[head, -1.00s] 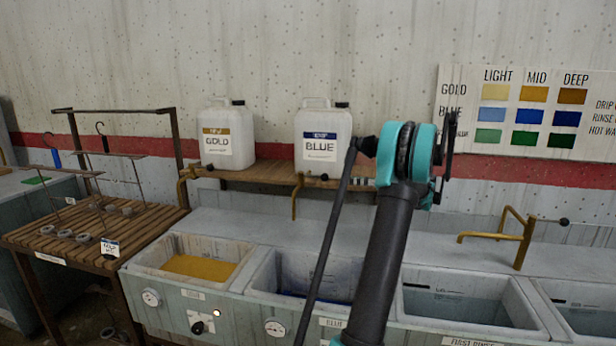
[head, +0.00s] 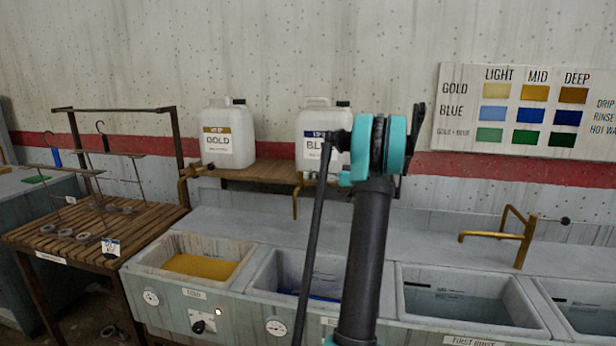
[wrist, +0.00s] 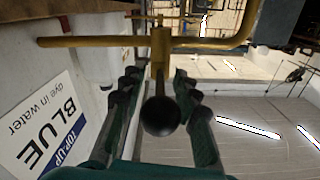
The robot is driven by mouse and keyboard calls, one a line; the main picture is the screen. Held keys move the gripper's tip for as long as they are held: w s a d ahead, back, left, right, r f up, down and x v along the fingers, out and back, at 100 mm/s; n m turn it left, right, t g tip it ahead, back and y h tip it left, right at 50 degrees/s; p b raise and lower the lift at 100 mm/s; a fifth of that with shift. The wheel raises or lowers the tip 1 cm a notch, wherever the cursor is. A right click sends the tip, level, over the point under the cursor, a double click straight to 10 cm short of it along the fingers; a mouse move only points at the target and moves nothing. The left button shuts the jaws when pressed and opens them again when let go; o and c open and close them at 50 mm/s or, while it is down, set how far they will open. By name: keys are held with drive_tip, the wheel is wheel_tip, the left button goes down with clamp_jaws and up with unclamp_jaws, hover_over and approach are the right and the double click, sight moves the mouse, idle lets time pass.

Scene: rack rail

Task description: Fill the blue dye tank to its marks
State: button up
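The blue dye tank (head: 262,281) sits left of centre in the head view, with blue dye (head: 322,297) low in it; my arm hides part of it, and I cannot read its marks. Above it the white BLUE canister (head: 310,122) stands on a shelf, partly covered by my arm. Its brass tap (head: 296,200) hangs below. In the wrist view the tap (wrist: 90,41) ends in a black knob (wrist: 160,116). My gripper (wrist: 158,76) is open, with one finger on each side of the knob and visible gaps. The head view hides its fingers.
The gold tank (head: 200,266) and GOLD canister (head: 228,135) are on the left. The first rinse tank (head: 470,295) is to the right, with a brass tap (head: 500,236) behind. A slatted table (head: 95,232) with wire racks stands far left. A colour chart (head: 530,110) hangs on the wall.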

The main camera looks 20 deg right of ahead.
drive_tip(key=shift+x, duration=0.95)
clamp_jaws()
